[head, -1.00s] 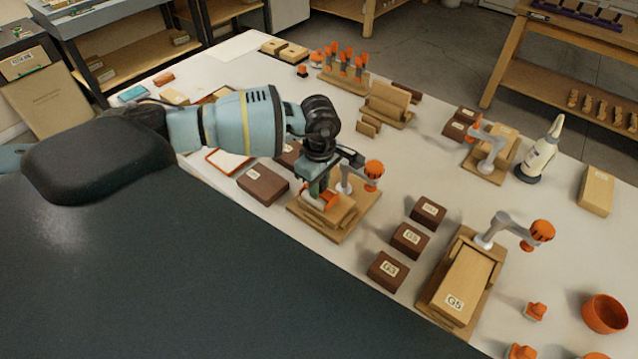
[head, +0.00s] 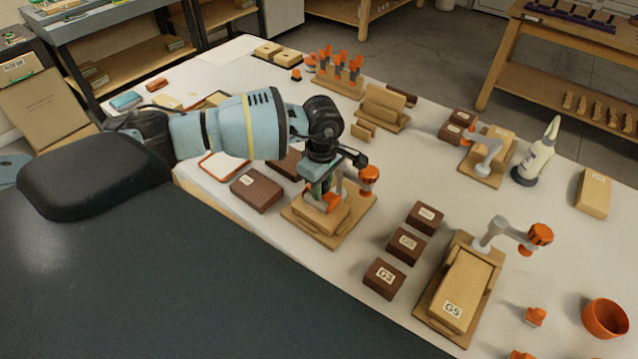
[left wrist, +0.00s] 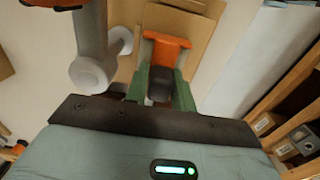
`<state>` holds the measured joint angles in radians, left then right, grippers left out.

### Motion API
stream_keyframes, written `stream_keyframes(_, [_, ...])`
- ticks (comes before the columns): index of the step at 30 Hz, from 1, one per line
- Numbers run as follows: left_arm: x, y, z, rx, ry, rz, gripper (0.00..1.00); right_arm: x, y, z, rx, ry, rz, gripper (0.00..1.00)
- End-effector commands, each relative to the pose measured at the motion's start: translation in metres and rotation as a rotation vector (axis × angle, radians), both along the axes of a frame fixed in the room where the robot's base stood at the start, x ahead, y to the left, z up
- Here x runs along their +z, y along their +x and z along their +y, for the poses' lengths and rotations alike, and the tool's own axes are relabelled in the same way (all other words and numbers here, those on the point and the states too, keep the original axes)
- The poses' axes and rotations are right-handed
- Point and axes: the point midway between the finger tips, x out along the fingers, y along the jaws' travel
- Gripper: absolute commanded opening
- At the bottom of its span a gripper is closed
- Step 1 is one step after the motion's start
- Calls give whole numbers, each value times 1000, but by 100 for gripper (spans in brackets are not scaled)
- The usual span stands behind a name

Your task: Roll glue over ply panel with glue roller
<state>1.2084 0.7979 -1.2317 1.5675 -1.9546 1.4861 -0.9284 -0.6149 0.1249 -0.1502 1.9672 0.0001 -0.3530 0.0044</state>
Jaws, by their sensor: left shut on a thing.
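My left gripper (head: 325,192) reaches down over the near wooden clamp fixture. It is shut on the orange glue roller (head: 334,204), partly hidden by the fingers. In the left wrist view the orange roller (left wrist: 166,44) sits between my green fingertips (left wrist: 160,78). The pale ply panel (head: 318,220) lies on the fixture's base board (head: 345,233), directly under the roller. The roller appears to be at the panel's top, but I cannot tell whether it touches. My right gripper is not in view.
The fixture's grey clamp arm with orange knob (head: 369,178) stands close beside my gripper. Dark brown blocks lie left (head: 256,190) and right (head: 407,244). A second fixture holds panel G5 (head: 466,285). A glue bottle (head: 535,158) and an orange bowl (head: 605,318) stand farther right.

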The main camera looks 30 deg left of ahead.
Motion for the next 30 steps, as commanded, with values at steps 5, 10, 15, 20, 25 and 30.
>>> stream_keyframes(5, [1, -1, -10, -3, -1, -1, 7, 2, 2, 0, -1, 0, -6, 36])
stream_keyframes(10, [2, -1, -19, -2, -1, -2, 7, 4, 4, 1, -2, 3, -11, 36])
stream_keyframes(15, [2, -2, -22, -1, 0, -2, 7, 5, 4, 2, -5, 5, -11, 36])
stream_keyframes(20, [1, -2, -22, -1, 0, -1, 7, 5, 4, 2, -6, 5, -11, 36])
stream_keyframes(25, [2, -3, -21, -1, 0, -2, 7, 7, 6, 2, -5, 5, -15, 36])
stream_keyframes(30, [3, -10, -21, -1, 0, -4, 7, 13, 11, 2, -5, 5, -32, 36])
